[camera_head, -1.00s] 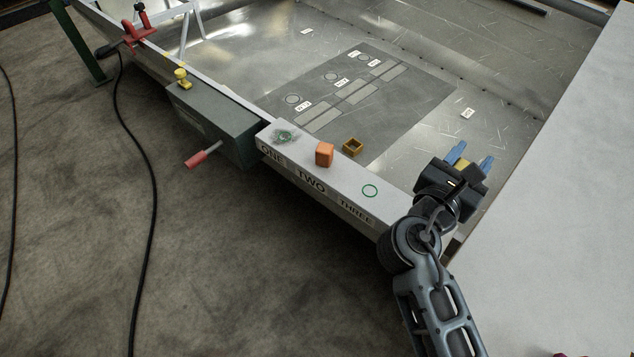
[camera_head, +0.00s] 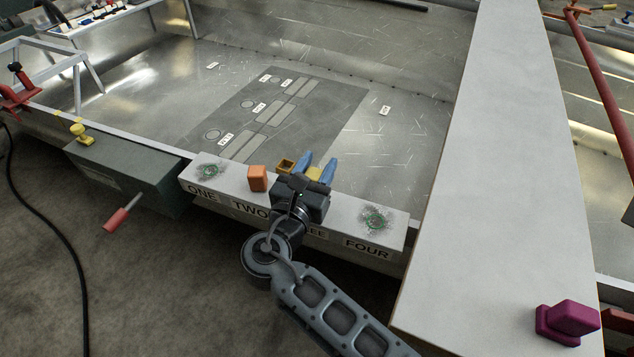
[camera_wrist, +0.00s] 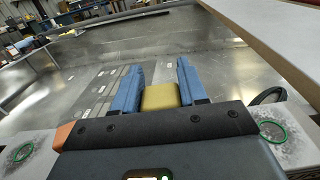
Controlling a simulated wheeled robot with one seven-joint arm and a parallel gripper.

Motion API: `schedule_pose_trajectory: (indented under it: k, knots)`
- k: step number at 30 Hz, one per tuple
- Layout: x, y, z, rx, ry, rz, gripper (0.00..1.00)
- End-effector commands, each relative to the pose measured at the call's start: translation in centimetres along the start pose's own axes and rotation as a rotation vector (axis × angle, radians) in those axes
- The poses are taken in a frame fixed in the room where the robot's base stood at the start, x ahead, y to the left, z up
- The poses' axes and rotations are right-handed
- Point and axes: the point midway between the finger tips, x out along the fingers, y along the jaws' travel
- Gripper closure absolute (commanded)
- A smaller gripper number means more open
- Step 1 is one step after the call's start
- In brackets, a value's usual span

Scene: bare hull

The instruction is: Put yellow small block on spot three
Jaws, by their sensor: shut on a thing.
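My gripper (camera_head: 317,168) is shut on the small yellow block (camera_head: 314,174). In the wrist view the yellow block (camera_wrist: 160,96) sits between the two blue fingers. The pale ledge (camera_head: 338,213) carries the labels ONE, TWO, THREE and FOUR. My gripper is over the THREE part and hides spot three and some of its label. I cannot tell the height of the block above the ledge. Green rings mark spot one (camera_head: 210,170) and spot four (camera_head: 376,221). An orange block (camera_head: 258,178) stands at spot two.
A grey-green box (camera_head: 130,172) stands at the ledge's left end. A wide pale board (camera_head: 500,190) rises on the right, with a magenta block (camera_head: 568,320) at its near end.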

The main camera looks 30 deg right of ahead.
Motion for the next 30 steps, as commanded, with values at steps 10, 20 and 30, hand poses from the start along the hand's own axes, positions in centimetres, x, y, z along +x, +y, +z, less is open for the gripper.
schedule_pose_trajectory:
  k: [10, 20, 30]
  knots:
    - [0.0, 0.0, -3.9, -0.001, 0.000, 0.000, 0.88]
    - [0.0, 0.0, -4.1, -0.001, 0.000, 0.000, 0.88]
    - [0.0, 0.0, -4.2, 0.000, 0.000, 0.000, 0.33]
